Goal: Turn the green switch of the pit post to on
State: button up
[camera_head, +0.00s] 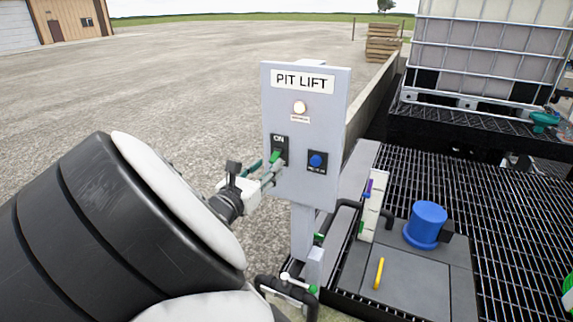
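The pit post is a grey panel (338,125) marked "PIT LIFT", standing upright on a post in the middle of the camera_head view. Its green switch (275,157) sits on a black plate labelled "ON" at the panel's left. The switch's handle looks tilted. My gripper (270,170) comes in from the left with its fingertips at the switch, overlapping its lower part. The fingers look slightly apart, but I cannot tell whether they are closed on the handle or touching it. The lamp (300,107) above the switch looks bright, warm white.
A blue push button (317,160) sits right of the switch. Below and right are a blue cylindrical motor (426,224), a yellow handle (379,273), pipes and black grating (500,220). A caged tank (490,65) stands behind. Open concrete lies left of the post.

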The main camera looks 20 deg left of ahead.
aim_at(275, 157)
jog(key=shift+w+d+b, duration=0.1)
jog(key=shift+w+b, duration=0.4)
jog(key=shift+w, duration=0.85)
jog(key=shift+r, duration=0.1)
jog(key=shift+c, duration=0.3)
grip_shut()
